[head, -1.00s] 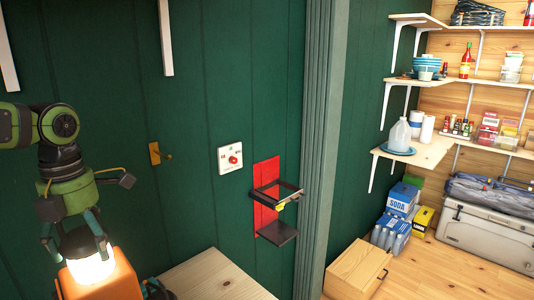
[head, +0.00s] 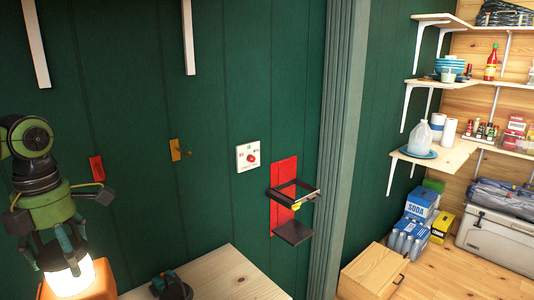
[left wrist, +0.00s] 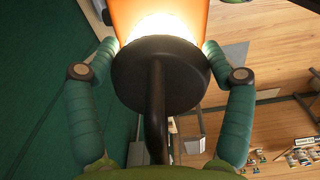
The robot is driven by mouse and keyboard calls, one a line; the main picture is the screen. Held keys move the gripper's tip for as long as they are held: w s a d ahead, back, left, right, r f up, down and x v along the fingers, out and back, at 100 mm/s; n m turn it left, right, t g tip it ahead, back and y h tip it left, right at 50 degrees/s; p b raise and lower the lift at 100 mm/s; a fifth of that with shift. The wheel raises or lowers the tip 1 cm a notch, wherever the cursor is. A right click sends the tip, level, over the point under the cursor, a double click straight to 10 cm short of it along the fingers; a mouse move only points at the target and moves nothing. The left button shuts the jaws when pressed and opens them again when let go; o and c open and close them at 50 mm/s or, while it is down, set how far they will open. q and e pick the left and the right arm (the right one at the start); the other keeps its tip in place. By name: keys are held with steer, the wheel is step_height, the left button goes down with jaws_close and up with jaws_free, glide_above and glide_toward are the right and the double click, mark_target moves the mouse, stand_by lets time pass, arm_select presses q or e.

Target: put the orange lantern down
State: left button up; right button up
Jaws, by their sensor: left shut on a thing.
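The orange lantern (head: 92,287) is at the lower left of the head view, its lamp glowing bright white and its lower part cut off by the frame edge. My left gripper (head: 60,258) comes down on it from above and is shut on its top, fingers on either side. In the left wrist view, the lantern's dark round cap and handle (left wrist: 157,80) sit between the two teal fingers, with the glowing lamp and orange body beyond. The lantern's base is hidden, so I cannot tell whether it touches anything. My right gripper is not in view.
A pale wooden tabletop (head: 235,278) is right of the lantern, with a small dark and teal object (head: 170,285) on it. Its right part is bare. Behind are a green wall, a red wall bracket (head: 285,185) and a white switch box (head: 248,157). A wooden crate (head: 372,270) stands right.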

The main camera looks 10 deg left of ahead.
mark_target(39, 297)
arm_select(q)
steer(key=shift+m, duration=0.8)
steer(key=s+a+f, duration=0.2)
steer(key=s, duration=0.1)
steer(key=s+f+m, duration=0.2)
steer(key=f, duration=0.1)
steer(key=shift+s+a+f, duration=0.15)
steer(key=shift+s+f, duration=0.05)
steer(key=shift+f, duration=0.05)
steer(key=f+m, duration=0.1)
steer(key=s+d+f+m, duration=0.1)
steer(key=f+m, duration=0.1)
steer(key=f, duration=0.1)
steer(key=shift+s+d+m, duration=0.15)
steer(key=shift+d+m, duration=0.15)
steer(key=shift+d, duration=0.05)
steer(key=w+d+f+m+b, duration=0.1)
steer(key=w+d+f+m, duration=0.1)
steer(key=d+m, duration=0.6)
steer(key=w+d+f+m+b, duration=0.1)
steer(key=w+d+f+m, duration=0.1)
steer(key=d+m, duration=0.6)
steer(key=w+d+f+m+b, duration=0.2)
steer(key=d+m, duration=0.6)
steer(key=d, duration=0.1)
steer(key=shift+w+d, duration=0.2)
